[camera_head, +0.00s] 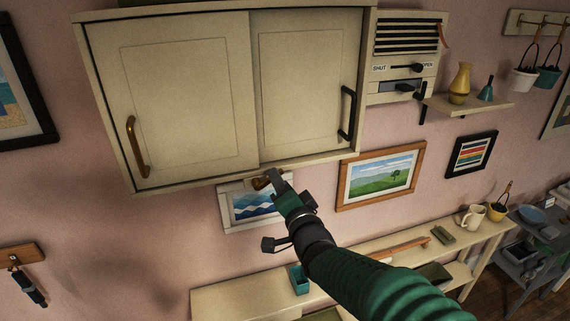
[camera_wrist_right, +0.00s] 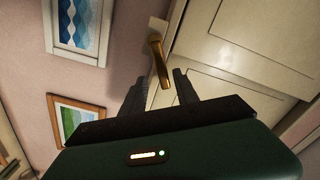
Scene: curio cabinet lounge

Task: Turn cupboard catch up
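The cream cupboard (camera_head: 190,100) hangs on the pink wall with two sliding doors shown closed. A small brass catch (camera_head: 262,182) sits at its bottom edge, near where the doors meet. In the right wrist view the catch (camera_wrist_right: 157,58) is a brass lever on a pale mount (camera_wrist_right: 157,27). My right gripper (camera_head: 275,178) is at the catch, partly covering it in the head view. In the right wrist view its fingers (camera_wrist_right: 158,92) are apart, with the lever's end between them; I see no clear grip on it. My left gripper is not in view.
The doors have a brass handle (camera_head: 137,147) and a black handle (camera_head: 347,113). A vented panel (camera_head: 408,55) marked SHUT and OPEN is right of the cupboard. Framed pictures (camera_head: 381,176) hang below. A long shelf (camera_head: 230,297) lies under my right arm.

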